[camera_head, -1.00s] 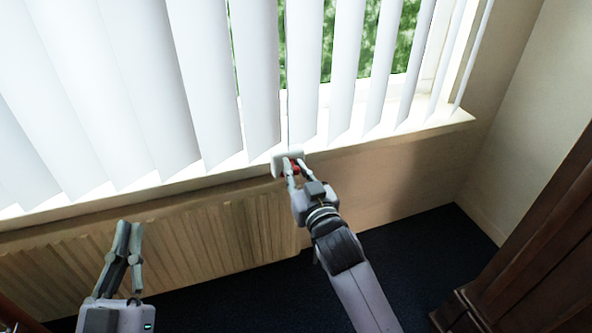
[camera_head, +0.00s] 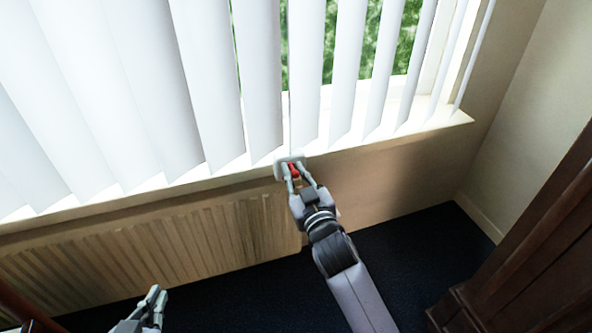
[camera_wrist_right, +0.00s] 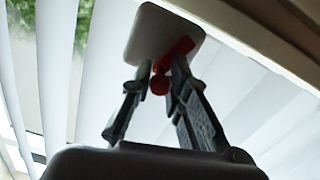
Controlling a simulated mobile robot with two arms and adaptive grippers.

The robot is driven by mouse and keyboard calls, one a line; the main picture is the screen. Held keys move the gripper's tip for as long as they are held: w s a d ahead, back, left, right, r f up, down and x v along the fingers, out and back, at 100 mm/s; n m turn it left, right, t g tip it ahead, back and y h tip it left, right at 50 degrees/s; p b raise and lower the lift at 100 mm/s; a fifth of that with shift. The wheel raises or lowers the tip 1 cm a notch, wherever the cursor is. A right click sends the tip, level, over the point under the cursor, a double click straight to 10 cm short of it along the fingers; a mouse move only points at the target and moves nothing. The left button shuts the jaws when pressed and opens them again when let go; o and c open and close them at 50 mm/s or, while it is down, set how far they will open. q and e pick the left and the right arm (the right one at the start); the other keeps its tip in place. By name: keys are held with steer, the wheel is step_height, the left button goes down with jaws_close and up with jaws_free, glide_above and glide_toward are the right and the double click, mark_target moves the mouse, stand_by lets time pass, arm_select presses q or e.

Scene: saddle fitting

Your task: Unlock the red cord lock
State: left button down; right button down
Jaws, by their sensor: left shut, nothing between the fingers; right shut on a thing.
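The red cord lock (camera_head: 293,170) sits on a white plate (camera_head: 288,158) at the edge of the window sill. In the right wrist view the red lock (camera_wrist_right: 159,84) shows between my fingertips, with an arm of it reaching up right over the white plate (camera_wrist_right: 150,35). My right gripper (camera_head: 296,174) is shut on the red lock; its fingers also show in the right wrist view (camera_wrist_right: 160,88). My left gripper (camera_head: 155,292) is shut and empty, low in the head view, apart from the lock. Part of the lock is hidden by the fingers.
White vertical blinds (camera_head: 210,80) hang over the window just above the sill (camera_head: 400,132). A ribbed radiator (camera_head: 150,250) is below the sill at left. Dark wooden furniture (camera_head: 530,240) stands at the right. The dark floor (camera_head: 420,240) between is clear.

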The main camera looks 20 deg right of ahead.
stand_by(0.3)
steer(key=c, duration=1.5)
jaws_free()
steer(key=s, duration=1.2)
steer(key=shift+d, duration=0.15)
steer(key=shift+f, duration=0.1)
